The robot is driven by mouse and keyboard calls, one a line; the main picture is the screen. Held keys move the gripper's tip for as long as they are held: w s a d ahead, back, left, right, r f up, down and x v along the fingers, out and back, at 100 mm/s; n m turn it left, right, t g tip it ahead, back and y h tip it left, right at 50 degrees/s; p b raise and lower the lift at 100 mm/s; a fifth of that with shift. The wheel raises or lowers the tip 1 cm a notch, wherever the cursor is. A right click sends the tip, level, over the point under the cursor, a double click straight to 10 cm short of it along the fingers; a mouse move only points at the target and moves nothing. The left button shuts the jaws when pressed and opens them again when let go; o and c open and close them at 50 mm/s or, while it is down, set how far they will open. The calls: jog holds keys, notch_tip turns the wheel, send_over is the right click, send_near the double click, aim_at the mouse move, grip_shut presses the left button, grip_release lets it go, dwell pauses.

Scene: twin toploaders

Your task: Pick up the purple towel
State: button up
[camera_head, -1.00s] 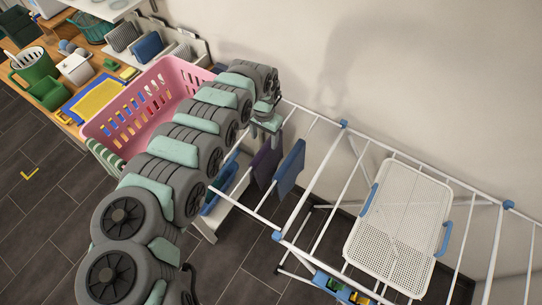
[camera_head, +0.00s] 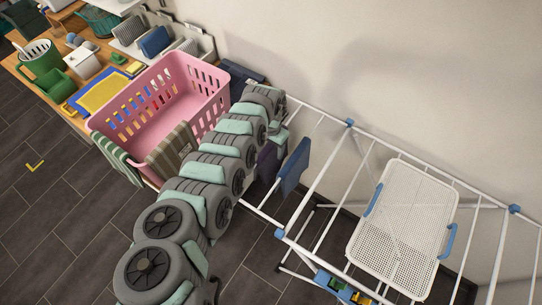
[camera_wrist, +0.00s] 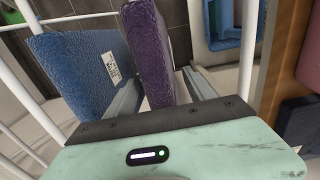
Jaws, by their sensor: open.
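The purple towel (camera_head: 268,162) hangs over a bar of the white drying rack, partly hidden behind my arm in the head view. In the wrist view the purple towel (camera_wrist: 148,45) stands between my two grey fingers, seen from above. A blue towel (camera_wrist: 78,68) hangs just left of it and overlaps the left finger's side; it also shows in the head view (camera_head: 294,167). My gripper (camera_wrist: 162,76) is open, with a finger on each side of the purple towel. Whether either finger touches the cloth is unclear. In the head view my arm mostly hides the gripper.
A pink laundry basket (camera_head: 165,112) with striped cloth over its side stands left of my arm. The drying rack (camera_head: 325,165) stretches right along the wall, with a white perforated basket (camera_head: 408,215) on it. A wooden table with containers (camera_head: 40,62) is at upper left.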

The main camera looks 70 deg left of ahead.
jog(key=shift+r, duration=0.1)
jog(key=shift+c, duration=0.3)
grip_shut()
dwell(0.6)
